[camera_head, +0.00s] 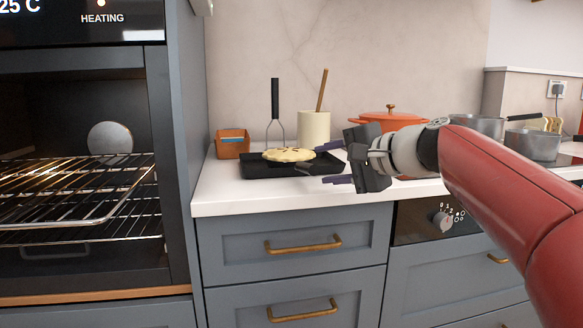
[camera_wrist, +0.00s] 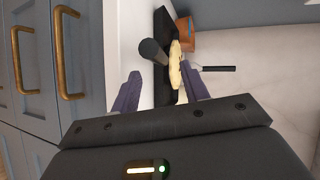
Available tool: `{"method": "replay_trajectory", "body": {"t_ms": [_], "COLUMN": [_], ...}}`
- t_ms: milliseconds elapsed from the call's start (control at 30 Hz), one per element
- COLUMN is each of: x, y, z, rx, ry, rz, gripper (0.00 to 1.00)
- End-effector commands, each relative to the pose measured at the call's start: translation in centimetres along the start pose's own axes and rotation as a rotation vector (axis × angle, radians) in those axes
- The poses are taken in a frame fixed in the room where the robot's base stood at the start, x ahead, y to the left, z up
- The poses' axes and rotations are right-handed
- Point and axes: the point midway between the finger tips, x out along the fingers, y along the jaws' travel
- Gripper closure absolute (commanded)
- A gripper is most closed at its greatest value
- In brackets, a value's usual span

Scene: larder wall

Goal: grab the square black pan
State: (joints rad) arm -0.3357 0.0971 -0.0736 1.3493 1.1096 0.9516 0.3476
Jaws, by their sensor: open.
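The square black pan (camera_head: 258,171) lies on the white counter left of my gripper, with a pale pie (camera_head: 288,155) on it. In the wrist view the pan (camera_wrist: 162,24) is a dark strip, with the pie (camera_wrist: 176,66) partly covering it. A dark round-ended bar (camera_wrist: 152,51), apparently the pan's handle, points toward the wrist camera. My gripper (camera_head: 329,164) is open, its purple fingers pointing left at the pan's right side. In the wrist view the gripper (camera_wrist: 160,74) has the bar's end in line between its fingertips. I cannot tell whether they touch anything.
Behind the pan stand an orange box (camera_head: 232,146), a black-handled masher (camera_head: 275,98) and a cream crock (camera_head: 314,127) with a wooden utensil. An orange lidded pot (camera_head: 392,121) is behind my gripper. An open oven (camera_head: 80,190) is at left. Counter in front of the pan is clear.

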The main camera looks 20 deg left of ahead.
Motion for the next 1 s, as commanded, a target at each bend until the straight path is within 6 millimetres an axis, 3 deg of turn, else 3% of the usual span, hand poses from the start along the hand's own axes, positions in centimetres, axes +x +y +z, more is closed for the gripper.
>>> {"method": "replay_trajectory", "body": {"t_ms": [267,500,767,1000], "x": [2.7,6.2,6.8,6.8], "y": [0.0,0.1,0.1,0.1], "z": [0.1,0.2,0.2,0.2], "rx": [-0.001,-0.001,-0.003,-0.003], "ry": [0.0,0.0,0.002,0.002], "rz": [0.002,0.003,0.002,0.002], "gripper": [0.55,0.55,0.55,0.85]}}
